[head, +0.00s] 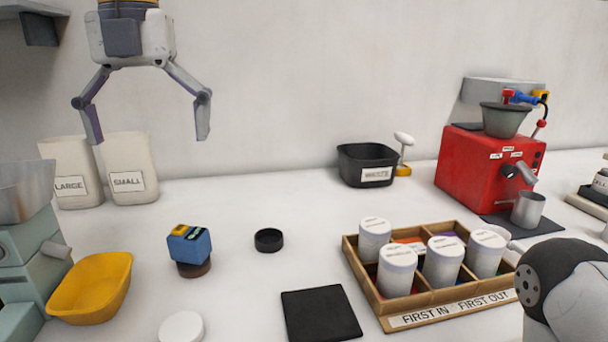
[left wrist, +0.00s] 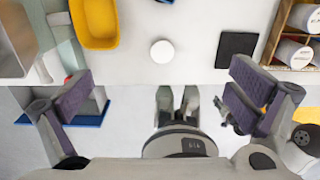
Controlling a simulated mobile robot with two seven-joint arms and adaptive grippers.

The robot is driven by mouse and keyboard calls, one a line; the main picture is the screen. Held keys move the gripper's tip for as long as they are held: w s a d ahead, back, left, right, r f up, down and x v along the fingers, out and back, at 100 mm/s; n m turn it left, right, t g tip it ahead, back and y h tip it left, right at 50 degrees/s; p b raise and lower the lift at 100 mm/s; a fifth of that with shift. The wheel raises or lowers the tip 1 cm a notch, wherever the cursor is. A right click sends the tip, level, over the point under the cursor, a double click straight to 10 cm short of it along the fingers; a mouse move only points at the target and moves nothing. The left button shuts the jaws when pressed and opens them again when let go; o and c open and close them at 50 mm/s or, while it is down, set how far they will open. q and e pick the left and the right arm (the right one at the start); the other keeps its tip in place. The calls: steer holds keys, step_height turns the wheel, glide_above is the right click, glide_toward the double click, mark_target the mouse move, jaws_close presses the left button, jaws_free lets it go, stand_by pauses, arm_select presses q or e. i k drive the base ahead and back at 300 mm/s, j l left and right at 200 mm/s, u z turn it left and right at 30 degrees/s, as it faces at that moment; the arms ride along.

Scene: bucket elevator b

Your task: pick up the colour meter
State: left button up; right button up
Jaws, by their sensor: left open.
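The likely colour meter (head: 189,246) is a small blue block with a yellow patch and a dark patch on top. It sits on a round brown base (head: 194,268) on the white counter, left of centre in the head view. My left gripper (head: 148,138) is open and empty, with its fingers spread wide and pointing down. In the head view it appears above and left of the meter, apart from it. The left wrist view also shows its two fingers (left wrist: 163,95) apart with nothing held. The meter is not clearly visible there. My right gripper is out of view.
A yellow bowl (head: 92,287) stands left of the meter. A black round cap (head: 269,240), white disc (head: 181,327) and black mat (head: 321,314) lie nearby. A wooden tray (head: 438,306) of white canisters is at right. Two labelled bags (head: 127,165) stand behind.

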mark_target(191, 252)
steer(key=k, duration=1.2)
